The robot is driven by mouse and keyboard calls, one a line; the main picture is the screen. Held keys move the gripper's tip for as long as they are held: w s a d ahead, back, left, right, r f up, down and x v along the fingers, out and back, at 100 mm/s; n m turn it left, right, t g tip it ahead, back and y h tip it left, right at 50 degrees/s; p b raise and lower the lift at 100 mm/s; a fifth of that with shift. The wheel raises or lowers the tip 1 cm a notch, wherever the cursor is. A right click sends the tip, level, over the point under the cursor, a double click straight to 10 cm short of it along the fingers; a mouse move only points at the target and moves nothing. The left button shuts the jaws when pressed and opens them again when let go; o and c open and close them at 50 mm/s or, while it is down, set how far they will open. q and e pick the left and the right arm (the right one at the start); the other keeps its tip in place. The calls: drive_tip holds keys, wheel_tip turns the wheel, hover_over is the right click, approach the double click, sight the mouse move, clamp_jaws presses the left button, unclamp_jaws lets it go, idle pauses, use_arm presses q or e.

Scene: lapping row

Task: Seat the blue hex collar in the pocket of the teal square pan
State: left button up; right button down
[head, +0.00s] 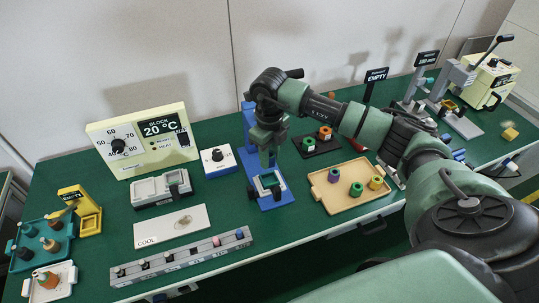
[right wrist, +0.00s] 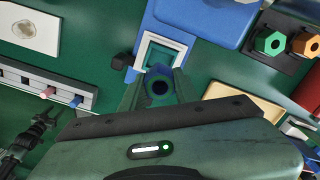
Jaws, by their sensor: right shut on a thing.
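My right gripper (head: 268,160) points down over the blue stand (head: 269,203) in the head view. It is shut on the blue hex collar (right wrist: 158,88), which shows its dark round hole between the fingers in the right wrist view. The teal square pan (right wrist: 160,53), with a pale rim, lies on the stand just beyond the collar in that view. It also shows in the head view (head: 270,181) below the fingers. The collar overlaps the pan's near side in the wrist view; I cannot tell whether they touch. The pan's pocket is partly hidden.
A tan tray (head: 337,204) with several colored collars lies to the right. A dark tray (head: 318,148) with green and orange collars stands behind it. A white dial box (head: 217,160) and a grey strip (head: 182,257) are to the left.

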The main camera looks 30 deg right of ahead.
drive_tip(key=shift+f+b, duration=0.4)
drive_tip(key=shift+f, duration=0.15)
drive_tip(key=shift+f+b, duration=0.3)
drive_tip(key=shift+f, duration=0.1)
wheel_tip(320, 180, down, 2)
drive_tip(key=shift+f+b, duration=0.25)
drive_tip(key=shift+b, duration=0.7)
drive_tip(key=shift+f+b, duration=0.4)
drive_tip(key=shift+f, duration=0.3)
use_arm(q)
drive_tip(key=f, duration=0.3)
drive_tip(key=w+a+f, duration=0.1)
drive_tip(key=shift+w+f, duration=0.1)
drive_tip(key=shift+f, duration=0.05)
drive_tip(key=shift+d, duration=0.1)
drive_tip(key=shift+f, duration=0.2)
drive_tip(key=shift+f+b, duration=0.65)
drive_tip(key=shift+b, duration=0.25)
use_arm(e)
drive_tip(key=shift+f, duration=0.85)
